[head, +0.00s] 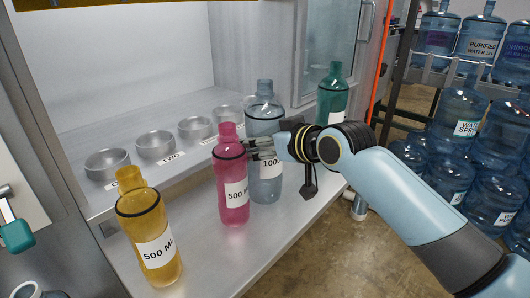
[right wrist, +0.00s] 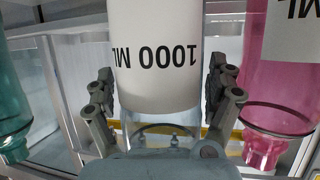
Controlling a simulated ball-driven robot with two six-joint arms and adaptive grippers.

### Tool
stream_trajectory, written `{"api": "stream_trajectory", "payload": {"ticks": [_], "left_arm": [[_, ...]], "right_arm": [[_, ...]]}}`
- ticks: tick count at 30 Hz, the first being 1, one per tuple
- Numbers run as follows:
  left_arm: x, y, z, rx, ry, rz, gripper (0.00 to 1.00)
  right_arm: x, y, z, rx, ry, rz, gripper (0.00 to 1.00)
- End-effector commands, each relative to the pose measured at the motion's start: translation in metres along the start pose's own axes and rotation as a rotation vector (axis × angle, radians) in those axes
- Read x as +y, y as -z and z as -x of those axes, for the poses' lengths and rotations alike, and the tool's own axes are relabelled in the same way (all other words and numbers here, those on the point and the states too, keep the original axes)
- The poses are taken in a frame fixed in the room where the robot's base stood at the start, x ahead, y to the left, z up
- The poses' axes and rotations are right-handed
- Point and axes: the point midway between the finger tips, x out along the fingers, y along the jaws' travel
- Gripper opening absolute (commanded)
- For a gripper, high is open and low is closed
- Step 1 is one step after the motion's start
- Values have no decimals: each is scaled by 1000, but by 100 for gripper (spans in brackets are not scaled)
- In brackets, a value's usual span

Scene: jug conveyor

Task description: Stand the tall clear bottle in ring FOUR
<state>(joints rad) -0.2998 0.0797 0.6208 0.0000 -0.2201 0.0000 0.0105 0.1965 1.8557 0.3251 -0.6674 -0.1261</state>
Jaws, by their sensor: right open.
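The tall clear bottle (head: 265,120), bluish with a dark band and a 1000 ML label, stands upright on the front ledge. In the right wrist view the bottle (right wrist: 155,85) sits between the two fingers of my right gripper (right wrist: 165,95). They are open, with a gap visible on each side. In the head view my right gripper (head: 262,149) reaches the bottle's front from the right. Several metal rings line the raised shelf. The farthest ring (head: 227,113) is partly hidden behind the pink bottle; its label is hidden. My left gripper is not in view.
A pink bottle (head: 232,180) stands close left of the clear one. A yellow bottle (head: 150,235) is at front left, a green bottle (head: 333,95) at back right. Nearer rings (head: 107,164) look empty. The ledge (head: 215,255) is clear in front.

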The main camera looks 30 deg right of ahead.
Motion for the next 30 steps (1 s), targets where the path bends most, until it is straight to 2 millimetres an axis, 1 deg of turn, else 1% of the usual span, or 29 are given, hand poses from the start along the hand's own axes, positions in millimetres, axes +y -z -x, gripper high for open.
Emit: {"api": "stream_trajectory", "payload": {"ticks": [1, 9, 11, 17, 18, 24, 26, 30], "left_arm": [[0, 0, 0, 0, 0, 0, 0], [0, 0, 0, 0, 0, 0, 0], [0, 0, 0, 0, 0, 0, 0], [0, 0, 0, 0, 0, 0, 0], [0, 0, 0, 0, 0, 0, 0], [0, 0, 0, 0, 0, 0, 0], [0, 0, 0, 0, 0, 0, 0], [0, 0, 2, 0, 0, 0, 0]], "right_arm": [[0, 0, 0, 0, 0, 0, 88], [0, 0, 0, 0, 0, 0, 52], [0, 0, 0, 0, 0, 0, 46], [0, 0, 0, 0, 0, 0, 45], [0, 0, 0, 0, 0, 0, 40], [0, 1, 1, 0, 0, 0, 40], [0, 3, 2, 1, 0, 0, 40], [0, 15, 6, 2, 0, 2, 40]]}}
